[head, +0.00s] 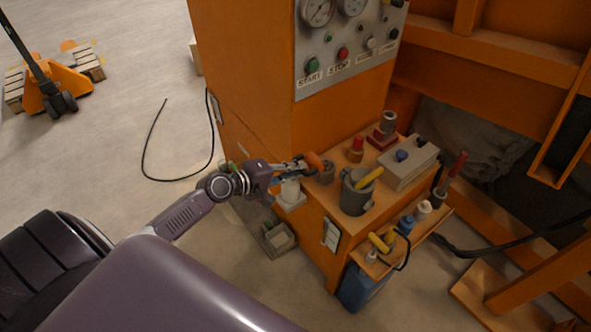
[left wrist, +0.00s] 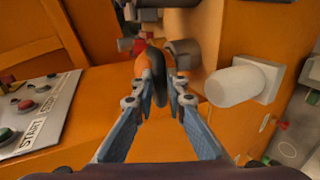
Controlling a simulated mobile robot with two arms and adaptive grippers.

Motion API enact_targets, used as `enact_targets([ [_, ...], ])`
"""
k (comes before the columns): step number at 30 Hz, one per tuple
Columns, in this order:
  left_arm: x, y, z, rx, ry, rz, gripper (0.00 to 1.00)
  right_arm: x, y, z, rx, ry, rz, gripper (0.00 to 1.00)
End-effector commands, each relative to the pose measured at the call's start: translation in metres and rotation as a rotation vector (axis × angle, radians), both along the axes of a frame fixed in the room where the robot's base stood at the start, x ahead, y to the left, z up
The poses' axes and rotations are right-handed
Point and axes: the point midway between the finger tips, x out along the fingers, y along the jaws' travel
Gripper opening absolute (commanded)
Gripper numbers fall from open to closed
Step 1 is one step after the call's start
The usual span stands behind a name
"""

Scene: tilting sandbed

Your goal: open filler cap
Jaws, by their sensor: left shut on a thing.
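The filler cap, an orange piece with a dark side, shows in the head view (head: 314,160) at the near left edge of the orange machine's shelf. In the left wrist view the cap (left wrist: 158,76) stands on edge between my fingertips. My left gripper (head: 300,167) is shut on it, also seen in the left wrist view (left wrist: 160,92). A short grey cylinder, likely the filler neck (head: 326,173), is right beside the cap. In the left wrist view this grey cylinder (left wrist: 184,55) is just right of it. I cannot tell whether they touch. My right gripper is not in view.
A control panel (head: 345,50) with gauges and buttons rises behind. On the shelf are a grey cup (head: 357,192), a grey box (head: 409,163) and a red-capped piece (head: 356,149). A white cylinder (left wrist: 234,86) sticks out close to my gripper. Open floor lies left.

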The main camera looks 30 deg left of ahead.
Motion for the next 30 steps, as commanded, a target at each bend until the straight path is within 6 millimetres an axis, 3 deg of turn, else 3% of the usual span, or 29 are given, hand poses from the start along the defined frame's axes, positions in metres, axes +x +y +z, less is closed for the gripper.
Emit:
enact_targets([
  [1, -0.006, -0.004, -0.012, 0.004, 0.023, -0.011, 0.0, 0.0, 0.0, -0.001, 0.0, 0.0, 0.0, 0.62],
  [8, -0.007, -0.004, -0.013, 0.005, 0.025, -0.011, 0.0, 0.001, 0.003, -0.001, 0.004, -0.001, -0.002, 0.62],
  [9, -0.007, -0.004, -0.013, 0.005, 0.025, -0.011, 0.17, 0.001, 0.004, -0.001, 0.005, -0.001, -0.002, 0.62],
  [13, -0.006, -0.003, -0.012, 0.004, 0.023, -0.009, 0.3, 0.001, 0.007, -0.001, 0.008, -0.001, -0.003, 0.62],
  [25, -0.004, -0.001, -0.006, 0.001, 0.011, -0.005, 0.3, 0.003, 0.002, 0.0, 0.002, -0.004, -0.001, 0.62],
  [30, -0.014, 0.003, -0.001, 0.002, 0.012, -0.004, 0.3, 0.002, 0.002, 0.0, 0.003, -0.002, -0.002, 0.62],
])
